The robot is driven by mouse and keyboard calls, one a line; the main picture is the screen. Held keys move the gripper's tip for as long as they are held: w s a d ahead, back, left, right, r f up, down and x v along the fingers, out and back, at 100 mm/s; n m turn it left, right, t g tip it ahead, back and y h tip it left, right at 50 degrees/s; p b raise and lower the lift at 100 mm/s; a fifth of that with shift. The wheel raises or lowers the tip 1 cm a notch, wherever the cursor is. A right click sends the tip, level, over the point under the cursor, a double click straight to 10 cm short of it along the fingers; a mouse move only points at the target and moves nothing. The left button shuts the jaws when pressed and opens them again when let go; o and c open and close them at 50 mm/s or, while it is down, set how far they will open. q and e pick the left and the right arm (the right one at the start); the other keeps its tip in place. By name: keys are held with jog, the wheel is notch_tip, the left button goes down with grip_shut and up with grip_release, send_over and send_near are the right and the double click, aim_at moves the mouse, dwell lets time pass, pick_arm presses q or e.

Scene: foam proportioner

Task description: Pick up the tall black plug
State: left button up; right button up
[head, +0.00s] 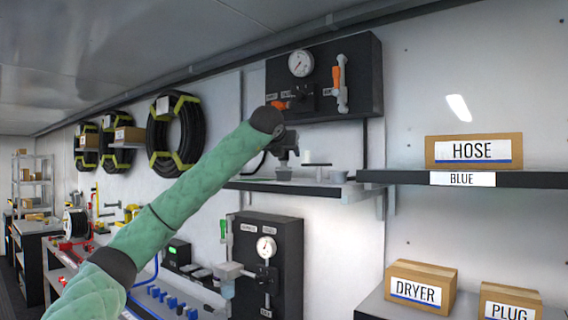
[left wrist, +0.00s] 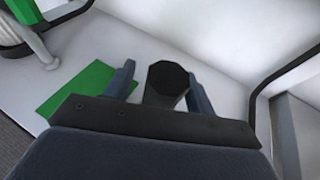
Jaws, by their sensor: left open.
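The tall black plug (left wrist: 167,84) shows in the left wrist view as a dark cylinder with a many-sided top. It stands between the two spread fingers of my left gripper (left wrist: 158,84), closer to the right finger. The gripper is open, with a visible gap to the left finger; I cannot tell whether the right finger touches the plug. In the head view my left gripper (head: 285,155) is above the wall shelf (head: 265,184), and I cannot make out the plug there. My right gripper is in neither view.
A green square (left wrist: 70,92) lies on the pale surface left of the plug. A white cylinder (head: 306,158) and a grey cup (head: 337,177) are near the gripper on the shelf. A black gauge panel (head: 352,90) hangs just above. A HOSE box (head: 473,151) stands on the right shelf.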

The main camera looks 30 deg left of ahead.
pick_arm(q)
jog(key=shift+c, duration=0.2)
jog(key=c, duration=1.1)
